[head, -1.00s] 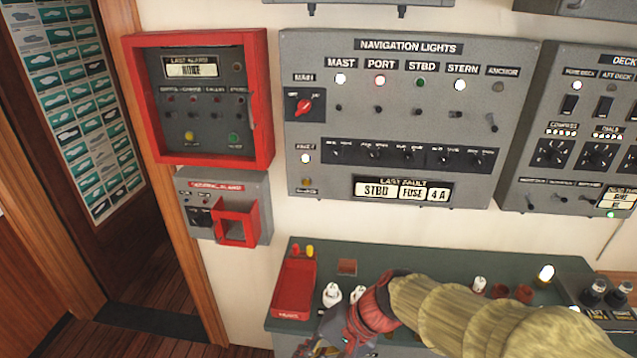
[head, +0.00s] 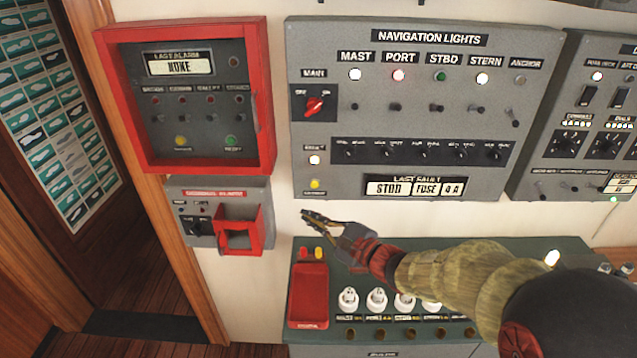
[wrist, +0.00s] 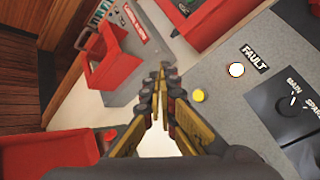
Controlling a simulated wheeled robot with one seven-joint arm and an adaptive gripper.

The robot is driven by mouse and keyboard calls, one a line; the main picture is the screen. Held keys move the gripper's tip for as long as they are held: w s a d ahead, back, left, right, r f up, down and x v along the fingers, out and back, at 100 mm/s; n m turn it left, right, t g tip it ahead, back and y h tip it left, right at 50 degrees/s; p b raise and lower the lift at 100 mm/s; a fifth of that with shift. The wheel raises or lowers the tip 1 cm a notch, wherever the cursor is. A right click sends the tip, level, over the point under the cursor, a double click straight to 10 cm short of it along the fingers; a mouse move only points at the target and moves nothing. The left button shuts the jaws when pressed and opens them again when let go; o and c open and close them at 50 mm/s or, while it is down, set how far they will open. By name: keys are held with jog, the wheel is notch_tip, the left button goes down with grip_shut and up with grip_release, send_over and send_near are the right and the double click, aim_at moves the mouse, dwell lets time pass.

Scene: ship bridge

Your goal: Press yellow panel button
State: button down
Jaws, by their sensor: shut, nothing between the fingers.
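A round yellow button (head: 315,184) sits at the lower left corner of the grey navigation lights panel (head: 480,185), below a white lamp (head: 314,160). In the wrist view the yellow button (wrist: 198,95) is just right of my fingers. Another yellow button (head: 180,141) is on the red-framed alarm panel (head: 106,100), left of a green one. My gripper (head: 305,214) is shut and empty. Its tips are just below the navigation panel's lower left corner in the head view and appear apart from the button; the exact depth gap is unclear.
A small grey alarm box (head: 182,232) with a red guard (head: 240,239) sticks out left of my gripper. Below is a console with a red tray (head: 308,297) and several white fuse holders (head: 349,299). Bare wall lies between box and panel.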

aim_at(315, 185)
jog(key=shift+w+d+r, duration=0.25)
jog(key=shift+r, duration=0.1)
jog(key=shift+w, duration=0.1)
jog(key=w, duration=0.8)
jog(key=shift+w+d, duration=0.15)
jog(key=shift+w, duration=0.1)
jog(key=shift+w+f, duration=0.1)
jog(key=shift+w, duration=0.05)
dwell(1.3)
jog(key=shift+w+b, duration=0.3)
